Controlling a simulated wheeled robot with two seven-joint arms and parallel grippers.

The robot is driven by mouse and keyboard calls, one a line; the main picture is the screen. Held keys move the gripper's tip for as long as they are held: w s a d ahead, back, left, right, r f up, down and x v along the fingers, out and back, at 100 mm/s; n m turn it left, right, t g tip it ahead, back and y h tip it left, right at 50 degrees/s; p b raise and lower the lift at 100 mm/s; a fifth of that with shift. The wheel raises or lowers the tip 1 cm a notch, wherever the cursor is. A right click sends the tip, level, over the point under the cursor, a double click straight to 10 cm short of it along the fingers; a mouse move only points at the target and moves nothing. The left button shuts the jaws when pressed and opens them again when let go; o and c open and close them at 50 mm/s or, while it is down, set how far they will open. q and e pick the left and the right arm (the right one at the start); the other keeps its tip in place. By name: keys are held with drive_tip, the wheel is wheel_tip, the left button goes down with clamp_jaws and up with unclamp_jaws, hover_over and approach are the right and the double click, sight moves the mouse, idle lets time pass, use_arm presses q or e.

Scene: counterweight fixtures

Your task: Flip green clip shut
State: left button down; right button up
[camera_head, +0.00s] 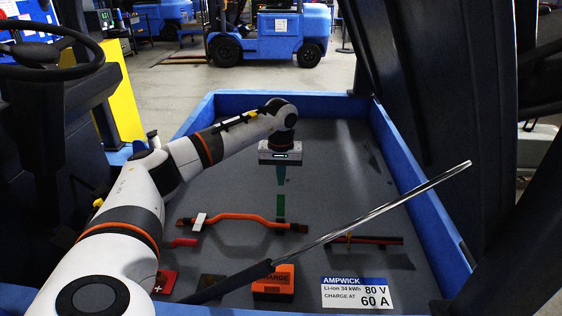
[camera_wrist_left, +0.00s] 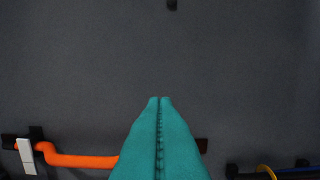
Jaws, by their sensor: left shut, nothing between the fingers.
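The green clip (camera_head: 281,207) shows as a narrow upright strip at the right part of an orange cable (camera_head: 245,217) in the head view; it appears to stand up from the cable rather than lie across it. My left gripper (camera_head: 281,183) has teal fingers and is shut and empty, pointing down above the green clip with a small gap between. In the left wrist view my shut fingertips (camera_wrist_left: 160,99) cover the cable's middle, and the green clip is hidden behind them. My right gripper is not in view.
A white clip (camera_head: 199,222) sits on the cable's left part. A metal rod (camera_head: 400,202) slants across the front right. Black and red cables (camera_head: 368,240) lie right. An orange box (camera_head: 273,281) stands at the front. Blue walls (camera_head: 412,190) bound the grey floor, clear at the back.

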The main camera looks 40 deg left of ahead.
sight(281, 205)
use_arm(q)
wheel_tip(281, 205, down, 2)
drive_tip(key=shift+f, duration=0.1)
drive_tip(key=s+d, duration=0.1)
drive_tip(key=s+d+r+p, duration=0.1)
drive_tip(key=shift+s+d+r, duration=0.2)
drive_tip(key=shift+s, duration=0.2)
